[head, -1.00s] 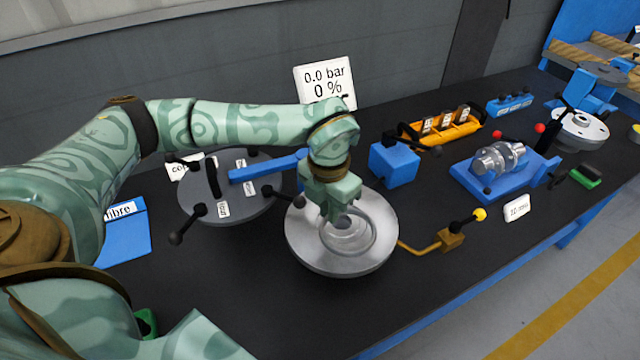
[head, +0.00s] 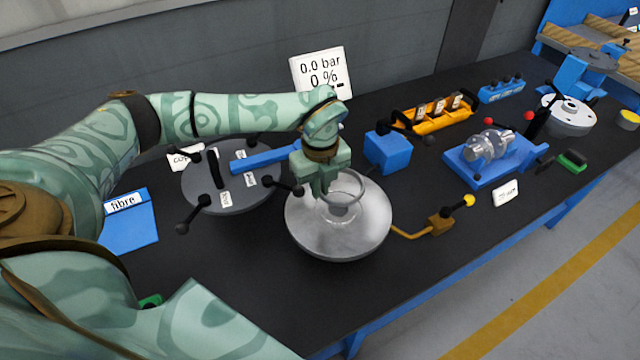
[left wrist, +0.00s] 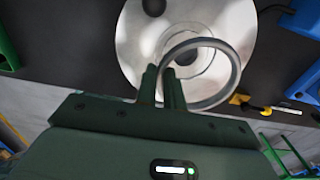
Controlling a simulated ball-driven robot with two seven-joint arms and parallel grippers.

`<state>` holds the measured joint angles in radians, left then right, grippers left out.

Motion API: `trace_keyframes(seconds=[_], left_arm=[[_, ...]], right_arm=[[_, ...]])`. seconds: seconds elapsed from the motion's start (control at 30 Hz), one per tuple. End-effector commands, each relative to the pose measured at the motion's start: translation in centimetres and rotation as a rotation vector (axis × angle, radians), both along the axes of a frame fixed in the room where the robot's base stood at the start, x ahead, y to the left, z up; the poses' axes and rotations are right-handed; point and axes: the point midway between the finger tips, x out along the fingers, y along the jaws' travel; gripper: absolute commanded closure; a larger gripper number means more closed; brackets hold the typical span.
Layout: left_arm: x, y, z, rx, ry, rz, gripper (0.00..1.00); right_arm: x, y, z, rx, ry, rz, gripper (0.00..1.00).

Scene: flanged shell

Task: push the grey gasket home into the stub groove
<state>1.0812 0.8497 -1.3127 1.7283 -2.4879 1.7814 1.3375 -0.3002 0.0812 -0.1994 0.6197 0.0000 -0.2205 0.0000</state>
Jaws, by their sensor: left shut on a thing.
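My left gripper (head: 323,200) is shut on the grey gasket (head: 363,190), a thin ring, gripping it at its left side. The gasket is above the round silver flanged plate (head: 365,232). In the left wrist view, the fingers (left wrist: 165,80) pinch the gasket (left wrist: 238,72) by its left edge, and it overlaps the plate (left wrist: 240,20). The stub (left wrist: 185,52) in the plate's middle shows partly through and beside the ring. The ring looks offset to the right of it and apart from the plate. The groove is too small to make out. My right gripper is not in view.
A grey turntable (head: 235,195) with black knobbed handles stands left of the plate. A brass lever with a yellow knob (head: 468,200) lies to its right. A blue block (head: 388,152) and an orange rack (head: 435,113) stand behind. Black bench in front is clear.

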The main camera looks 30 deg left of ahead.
Motion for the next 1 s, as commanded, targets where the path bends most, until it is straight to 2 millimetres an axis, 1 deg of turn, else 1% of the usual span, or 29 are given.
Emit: trace_keyframes(seconds=[0.03,0.5,0.6,0.73,1.0], left_arm=[[0.0,0.0,0.3,-0.001,-0.002,0.000,1.00],[0.1,0.0,-4.7,0.000,0.000,-0.001,1.00],[0.1,0.0,-5.4,-0.001,-0.001,-0.001,1.00],[0.0,0.0,-5.8,-0.001,-0.001,-0.001,1.00],[0.0,0.0,-5.7,0.000,-0.002,-0.001,1.00]], right_arm=[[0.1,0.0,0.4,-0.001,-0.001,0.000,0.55],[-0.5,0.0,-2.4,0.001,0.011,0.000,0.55],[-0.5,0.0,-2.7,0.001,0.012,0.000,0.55],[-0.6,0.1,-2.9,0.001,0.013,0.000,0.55],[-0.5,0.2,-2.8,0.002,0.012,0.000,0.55]])
